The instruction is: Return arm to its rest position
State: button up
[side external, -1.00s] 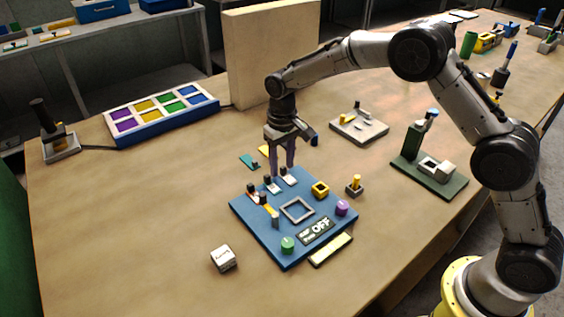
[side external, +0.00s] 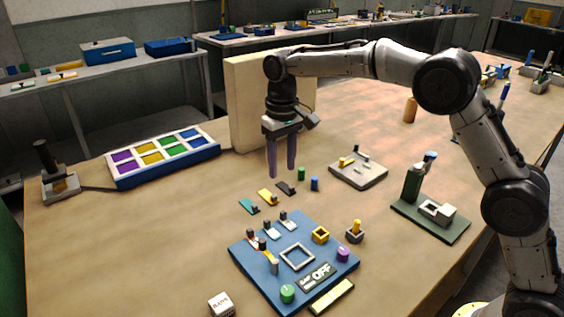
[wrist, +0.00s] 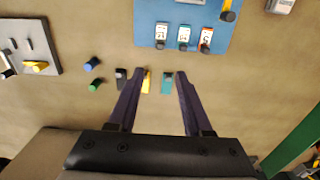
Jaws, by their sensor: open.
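My gripper (side external: 282,172) hangs in the air above the table, behind the blue board, with its two dark purple fingers pointing down. It is open and holds nothing; the wrist view shows the gap between the fingertips (wrist: 157,75). The blue board (side external: 262,268) lies on the table with a grey square frame, several small tagged pieces at its far edge, a green knob (side external: 287,293), a purple knob (side external: 343,254) and a plate reading OFF (side external: 317,277). A teal piece (side external: 249,207), a yellow piece (side external: 267,197) and a black piece (side external: 286,188) lie between board and gripper.
A beige upright panel (side external: 240,105) stands behind my gripper. A colour-pad box (side external: 165,158) is at left. A grey pegged plate (side external: 358,172) and a green press-like stand (side external: 430,215) are at right. A white block (side external: 221,304) sits in front.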

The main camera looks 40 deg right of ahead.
jog(key=shift+r, duration=0.1)
jog(key=s+d+r+t, duration=0.2)
jog(key=s+d+r, duration=0.15)
jog(key=r, duration=0.65)
jog(key=s+d+r+m+t, duration=0.1)
jog(key=s+d+r, duration=0.15)
jog(key=s, duration=0.35)
jog(key=s+d+r+t, duration=0.1)
jog(key=s+r, duration=0.3)
jog(key=s, duration=0.3)
jog(key=s+d+f+t, duration=0.1)
jog(key=s+f, duration=0.1)
jog(key=s, duration=0.4)
jog(key=s+d+f, duration=0.1)
jog(key=s+d, duration=0.1)
jog(key=s, duration=0.4)
jog(key=s+f+n, duration=0.1)
jog(key=s+f, duration=0.5)
jog(key=f, duration=0.3)
jog(key=shift+s+f+t, duration=0.15)
jog(key=shift+s+t, duration=0.15)
